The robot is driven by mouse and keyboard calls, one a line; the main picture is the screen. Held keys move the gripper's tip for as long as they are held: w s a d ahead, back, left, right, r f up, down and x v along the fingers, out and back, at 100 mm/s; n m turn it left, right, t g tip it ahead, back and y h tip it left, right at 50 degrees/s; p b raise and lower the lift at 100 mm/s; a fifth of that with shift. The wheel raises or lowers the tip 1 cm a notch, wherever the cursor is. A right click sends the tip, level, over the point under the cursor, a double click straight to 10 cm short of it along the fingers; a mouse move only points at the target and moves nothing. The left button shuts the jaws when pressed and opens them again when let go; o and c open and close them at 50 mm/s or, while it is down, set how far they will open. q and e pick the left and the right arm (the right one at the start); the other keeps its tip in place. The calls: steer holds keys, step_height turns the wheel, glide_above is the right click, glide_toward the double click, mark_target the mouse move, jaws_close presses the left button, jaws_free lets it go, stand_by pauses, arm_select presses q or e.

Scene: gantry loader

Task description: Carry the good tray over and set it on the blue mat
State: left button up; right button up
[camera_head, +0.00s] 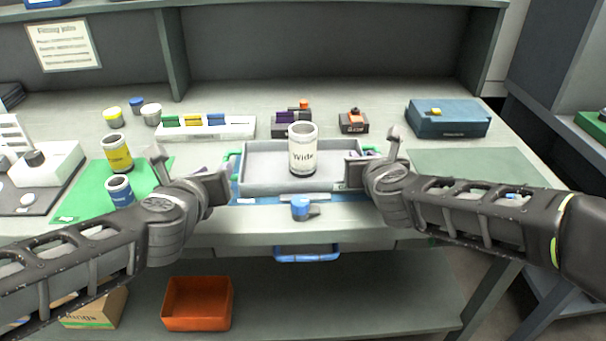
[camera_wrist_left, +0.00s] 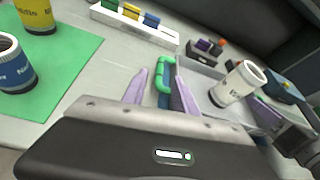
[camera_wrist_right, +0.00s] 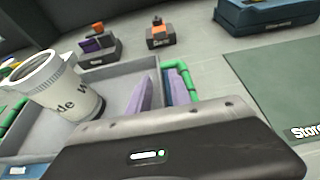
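The grey tray (camera_head: 262,183) has green handles and carries a white can marked "Wide" (camera_head: 302,160). It sits over the blue mat (camera_head: 270,200), whose front strip and label show; whether it touches the mat fully is hard to tell. My left gripper (camera_head: 226,178) is at the left green handle (camera_wrist_left: 162,75), with its purple fingers spread on either side. My right gripper (camera_head: 355,170) is at the right green handle (camera_wrist_right: 187,80), its purple fingers apart, with the handle partly hidden by a finger.
A blue knobbed piece (camera_head: 300,207) is at the front edge. A green mat (camera_head: 85,195) at left bears a yellow can (camera_head: 117,153) and a blue can (camera_head: 120,190). A dark green mat (camera_head: 470,166) at right is bare. Small blocks and a blue box (camera_head: 448,120) stand behind.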

steer(key=v, duration=1.2)
arm_select(q)
steer(key=shift+s, duration=0.1)
